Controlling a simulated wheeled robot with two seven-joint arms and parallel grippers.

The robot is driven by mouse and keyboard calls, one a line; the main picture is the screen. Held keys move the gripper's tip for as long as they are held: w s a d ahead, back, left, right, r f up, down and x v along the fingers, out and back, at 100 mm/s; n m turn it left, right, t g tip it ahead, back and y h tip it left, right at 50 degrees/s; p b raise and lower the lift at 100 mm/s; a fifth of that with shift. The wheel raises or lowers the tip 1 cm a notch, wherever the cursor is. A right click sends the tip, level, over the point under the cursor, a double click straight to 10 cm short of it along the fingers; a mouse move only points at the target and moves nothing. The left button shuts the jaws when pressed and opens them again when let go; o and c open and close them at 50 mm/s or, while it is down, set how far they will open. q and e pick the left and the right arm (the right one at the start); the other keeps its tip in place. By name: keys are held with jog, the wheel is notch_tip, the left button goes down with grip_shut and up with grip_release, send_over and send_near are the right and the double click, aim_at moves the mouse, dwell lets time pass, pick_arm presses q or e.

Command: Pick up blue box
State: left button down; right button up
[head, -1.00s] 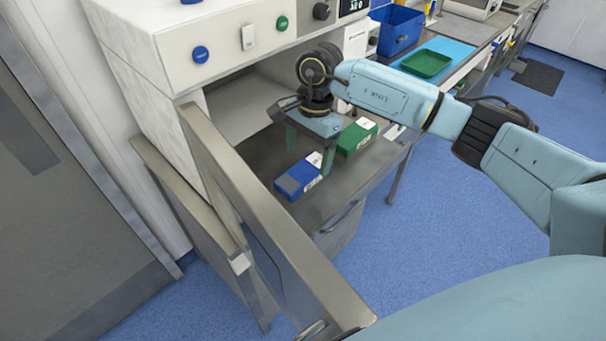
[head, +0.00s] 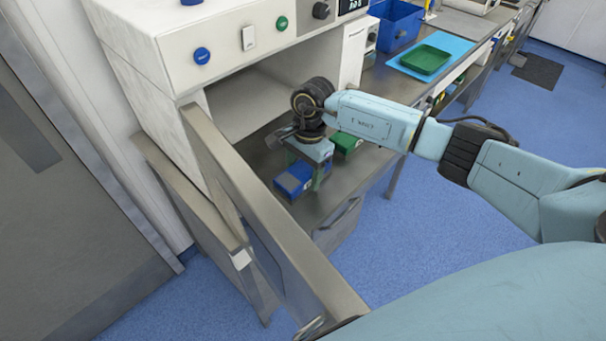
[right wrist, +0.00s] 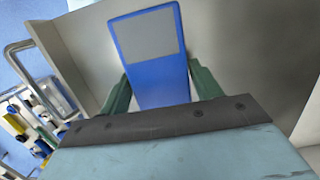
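The blue box (head: 290,184) with a grey panel on top lies on the metal worktop (head: 325,207), under my right gripper (head: 304,173). The gripper hides part of the box. In the right wrist view the blue box (right wrist: 152,62) stands between the two green fingers of the right gripper (right wrist: 160,88), one on each side. The fingers are apart and look open. Whether they touch the box's sides is not clear. My left gripper is not in view.
A green box (head: 347,142) lies just behind the blue one. Open metal doors (head: 262,225) stand at the left and front of the worktop. A white cabinet (head: 225,55) rises behind. A green tray (head: 426,59) and blue bin (head: 396,24) sit farther back.

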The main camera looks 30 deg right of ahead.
jog(key=c, duration=0.8)
jog(key=shift+r, duration=0.1)
